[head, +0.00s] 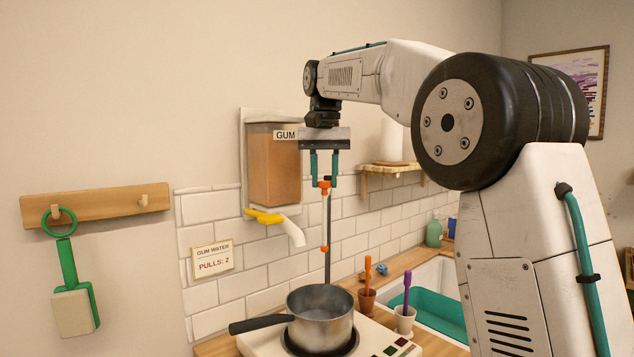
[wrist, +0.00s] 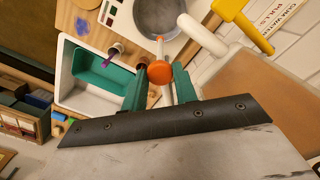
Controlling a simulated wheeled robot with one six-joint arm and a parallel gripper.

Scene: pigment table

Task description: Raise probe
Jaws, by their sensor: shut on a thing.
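My gripper (head: 324,178) has teal fingers pointing down, high above the stove. It is shut on the orange top of the probe (head: 324,186). In the wrist view the probe's round orange cap (wrist: 160,71) sits between the fingertips. A thin, upright grey rod (head: 328,225) runs down below the fingers, with a small orange piece partway along it. Its lower end meets the far rim of the saucepan (head: 320,318); I cannot tell whether it is inside or behind. The pan also shows in the wrist view (wrist: 158,14), greyish inside.
The pan stands on a white hotplate (head: 255,343), its dark handle pointing left. Two small cups with orange (head: 367,300) and purple (head: 404,322) sticks stand right of it, before a sink (head: 428,307). A gum dispenser (head: 272,165) with a yellow lever and white spout hangs behind.

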